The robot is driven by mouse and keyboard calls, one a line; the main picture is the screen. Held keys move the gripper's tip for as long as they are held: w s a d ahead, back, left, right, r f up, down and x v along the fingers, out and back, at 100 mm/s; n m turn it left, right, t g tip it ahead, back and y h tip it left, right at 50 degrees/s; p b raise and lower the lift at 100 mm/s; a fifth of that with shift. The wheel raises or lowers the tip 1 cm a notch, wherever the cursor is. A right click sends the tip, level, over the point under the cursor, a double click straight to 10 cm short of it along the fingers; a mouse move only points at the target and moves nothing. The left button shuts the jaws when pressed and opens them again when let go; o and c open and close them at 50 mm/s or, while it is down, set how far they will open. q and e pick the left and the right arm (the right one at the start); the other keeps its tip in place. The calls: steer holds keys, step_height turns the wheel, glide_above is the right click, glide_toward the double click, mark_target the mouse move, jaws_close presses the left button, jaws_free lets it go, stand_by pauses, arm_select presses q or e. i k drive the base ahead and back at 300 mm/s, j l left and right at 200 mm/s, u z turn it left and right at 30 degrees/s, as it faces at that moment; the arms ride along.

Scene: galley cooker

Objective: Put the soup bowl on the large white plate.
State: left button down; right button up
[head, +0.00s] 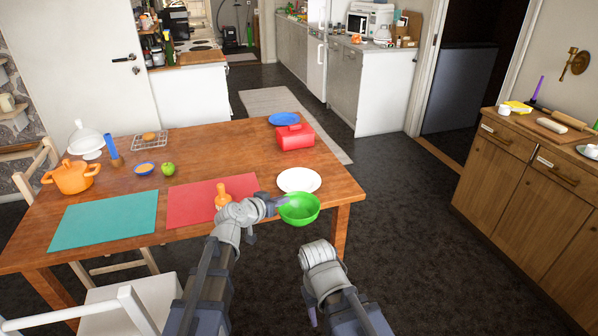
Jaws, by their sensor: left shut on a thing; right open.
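The soup bowl (299,210) is green and upright at the table's front edge, on the near side of the large white plate (299,178). The plate lies flat and empty on the table near its right end. My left gripper (279,204) is shut on the bowl's left rim. The bowl looks held up, apart from the plate; its exact height cannot be told. My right gripper (312,314) hangs low in front of the table, mostly hidden by its own arm, open and empty.
An orange bottle (222,193) stands on the red mat (190,205), close to my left arm. A red box (294,137) and a blue plate (284,119) are behind the white plate. A teal mat (103,220), orange pot (72,177) and green apple (168,169) are further left.

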mark_target(299, 184)
steer(key=i, duration=1)
